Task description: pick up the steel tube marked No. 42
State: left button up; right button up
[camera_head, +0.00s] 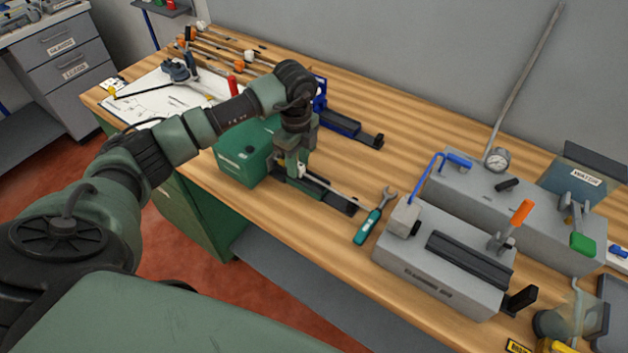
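My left arm reaches in from the left, and its gripper (293,172) points down just right of a green box (245,152). The gripper is at one end of a thin pale rod (332,193) that lies along a black rail or fixture. I cannot tell whether the fingers are open or closed on the rod. I see no legible No. 42 mark. A long, thin grey steel rod or tube (528,72) slants up from behind the grey machine at the right. My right gripper is not in view.
A teal-handled wrench-like tool (367,226) lies right of the gripper. A grey fixture (440,268) and a grey machine with a gauge (497,159) fill the right. A blue clamp (338,123) stands behind. Several rods and a paper sheet (150,105) lie at the far left.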

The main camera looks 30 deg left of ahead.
pick_arm(q)
grip_shut()
jog(key=shift+r, duration=0.1)
jog(key=shift+r+p, duration=2.55)
jog(key=shift+r, duration=0.9)
